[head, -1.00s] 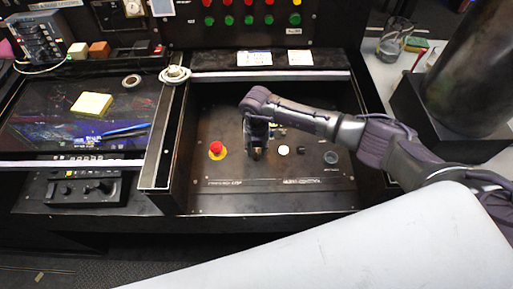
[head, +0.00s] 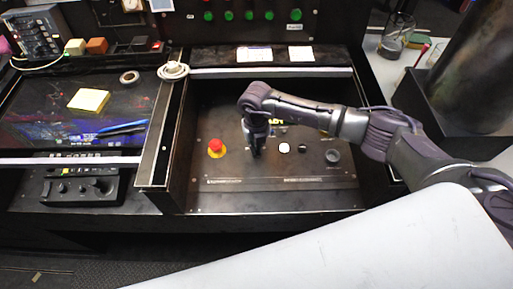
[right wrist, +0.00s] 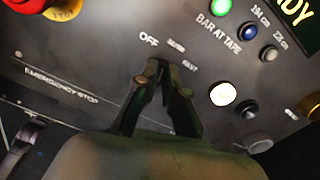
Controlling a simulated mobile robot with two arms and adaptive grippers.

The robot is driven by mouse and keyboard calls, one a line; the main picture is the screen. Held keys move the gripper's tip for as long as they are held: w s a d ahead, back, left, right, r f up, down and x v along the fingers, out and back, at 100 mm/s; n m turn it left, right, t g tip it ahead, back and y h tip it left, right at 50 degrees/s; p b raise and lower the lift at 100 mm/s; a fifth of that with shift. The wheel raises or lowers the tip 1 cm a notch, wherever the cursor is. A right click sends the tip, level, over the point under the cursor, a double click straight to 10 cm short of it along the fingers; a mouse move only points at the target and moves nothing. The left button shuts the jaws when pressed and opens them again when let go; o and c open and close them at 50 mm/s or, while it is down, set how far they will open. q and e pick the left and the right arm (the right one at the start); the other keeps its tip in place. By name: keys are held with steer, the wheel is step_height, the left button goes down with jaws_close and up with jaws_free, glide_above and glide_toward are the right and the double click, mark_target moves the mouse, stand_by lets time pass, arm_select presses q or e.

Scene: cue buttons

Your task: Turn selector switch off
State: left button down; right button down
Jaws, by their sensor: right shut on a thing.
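My right gripper (head: 255,152) reaches down onto the dark control panel (head: 300,196), between a red mushroom button and a white button. In the right wrist view its two fingers (right wrist: 160,75) close together beside the printed word OFF. Other small labels sit just right of OFF. The fingers are shut on the selector switch, which they almost wholly hide. I cannot tell which way its handle points. My left gripper is not in view.
The red emergency stop (head: 215,146) on its yellow ring is left of the gripper. The white button (head: 284,148) and a dark round knob (head: 332,155) are to the right. A yellow note pad (head: 88,101) lies on the left. The panel's front is clear.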

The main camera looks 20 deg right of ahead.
steer(key=n+b, duration=0.2)
steer(key=n, duration=0.2)
steer(key=shift+a, duration=0.1)
steer(key=shift+n+b, duration=0.75)
steer(key=shift+n, duration=0.05)
steer(key=shift+r, duration=0.1)
steer(key=c, duration=1.3)
jaws_free()
steer(key=shift+o, duration=0.2)
step_height(320, 180, up, 12)
